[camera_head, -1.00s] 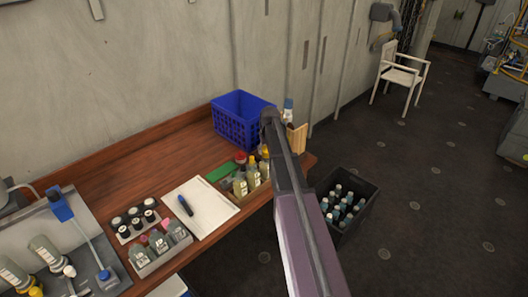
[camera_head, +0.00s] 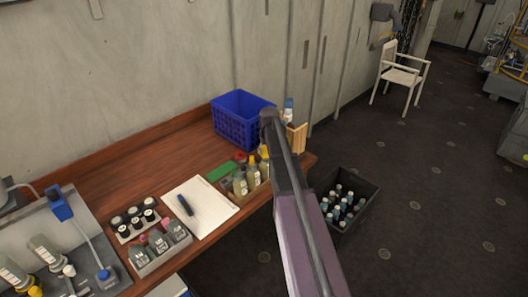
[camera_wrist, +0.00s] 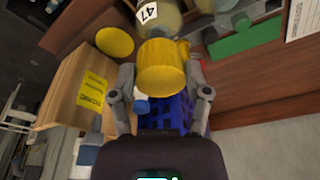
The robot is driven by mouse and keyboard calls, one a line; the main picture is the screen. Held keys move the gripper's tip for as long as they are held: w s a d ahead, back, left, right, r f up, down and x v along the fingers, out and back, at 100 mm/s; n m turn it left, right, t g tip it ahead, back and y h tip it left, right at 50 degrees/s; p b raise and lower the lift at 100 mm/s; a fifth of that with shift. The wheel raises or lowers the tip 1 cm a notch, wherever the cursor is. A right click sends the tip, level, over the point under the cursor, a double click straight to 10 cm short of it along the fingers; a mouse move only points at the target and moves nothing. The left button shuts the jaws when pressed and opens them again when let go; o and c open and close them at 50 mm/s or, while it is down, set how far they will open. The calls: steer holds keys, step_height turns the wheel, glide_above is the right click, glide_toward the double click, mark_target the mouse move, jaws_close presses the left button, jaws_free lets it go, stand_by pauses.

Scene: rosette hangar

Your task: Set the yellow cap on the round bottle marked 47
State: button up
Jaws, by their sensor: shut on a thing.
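My gripper (camera_wrist: 160,78) is shut on the yellow cap (camera_wrist: 160,66) in the wrist view, one finger on each side. The round bottle marked 47 (camera_wrist: 165,16) is at the top edge of that view, its white label showing the number, partly cut off by the frame. The cap overlaps the bottle's lower part in the picture; I cannot tell whether they touch. In the head view my arm hides the gripper and the cap.
A wooden box (camera_wrist: 75,80) with a yellow label stands left of the gripper, with a yellow disc (camera_wrist: 115,42) beside it. A blue crate (camera_head: 238,118) is at the table's back. A tray of bottles (camera_head: 254,184) sits near the edge; a dark crate (camera_head: 345,204) stands on the floor.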

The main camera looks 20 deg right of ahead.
steer(key=shift+f+b, duration=0.3)
steer(key=shift+f, duration=0.05)
stand_by(0.8)
stand_by(0.7)
steer(key=o, duration=1.3)
steer(key=shift+w+r, duration=0.1)
steer(key=shift+r+p, duration=0.8)
steer(key=shift+p, duration=0.05)
steer(key=shift+w+r+p, duration=0.1)
steer(key=shift+r+p, duration=2.8)
